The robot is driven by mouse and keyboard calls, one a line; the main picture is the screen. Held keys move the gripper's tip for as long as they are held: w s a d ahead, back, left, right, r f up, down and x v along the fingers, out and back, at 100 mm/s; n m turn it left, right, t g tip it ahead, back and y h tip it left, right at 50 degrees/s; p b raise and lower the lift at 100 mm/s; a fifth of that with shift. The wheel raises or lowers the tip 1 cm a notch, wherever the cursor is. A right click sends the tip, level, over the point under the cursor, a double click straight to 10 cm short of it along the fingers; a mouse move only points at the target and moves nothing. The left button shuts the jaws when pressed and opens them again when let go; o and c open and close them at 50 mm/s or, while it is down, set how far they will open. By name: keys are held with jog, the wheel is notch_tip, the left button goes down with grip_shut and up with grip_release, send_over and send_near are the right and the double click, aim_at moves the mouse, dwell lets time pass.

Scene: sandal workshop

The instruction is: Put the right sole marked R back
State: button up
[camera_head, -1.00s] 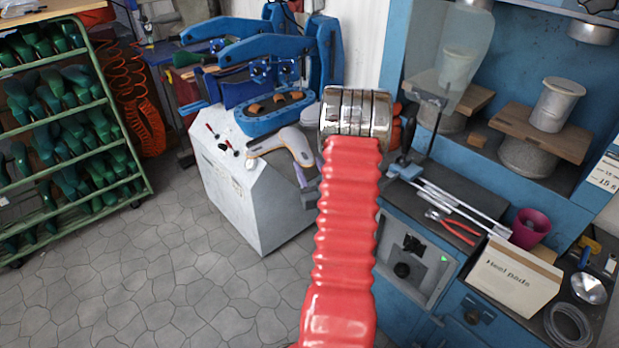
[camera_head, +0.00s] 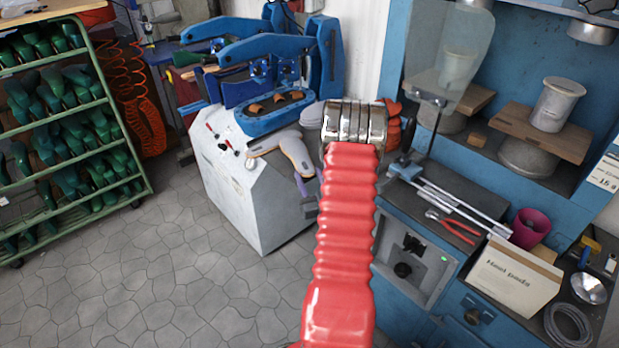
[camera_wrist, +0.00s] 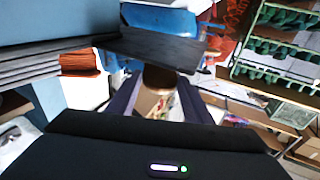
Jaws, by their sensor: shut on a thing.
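A sole (camera_head: 294,150), grey on top with a tan edge, is held out to the left of my chrome wrist in the head view, in front of the white machine cabinet. My gripper (camera_wrist: 158,98) is shut on it. In the wrist view the two dark purple fingers stand either side of a brown end of the sole (camera_wrist: 158,77). One purple finger (camera_head: 302,186) shows under the sole in the head view. My red arm and wrist hide part of the gripper. No R mark can be read on the sole.
A blue press (camera_head: 273,115) with brown pieces in its pad stands behind the sole on the white cabinet (camera_head: 235,195). A blue workbench with a heel pads box (camera_head: 515,275) and pliers (camera_head: 455,228) is at right. A green rack (camera_head: 75,135) of shoe lasts is at left. The floor between is clear.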

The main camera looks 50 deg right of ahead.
jog(key=shift+f, duration=0.25)
jog(key=o, duration=1)
jog(key=shift+r, duration=0.2)
jog(key=shift+s+a, duration=0.15)
jog(key=shift+s, duration=0.05)
jog(key=v, duration=1.1)
jog(key=shift+s+a, duration=0.2)
jog(key=shift+w, duration=0.1)
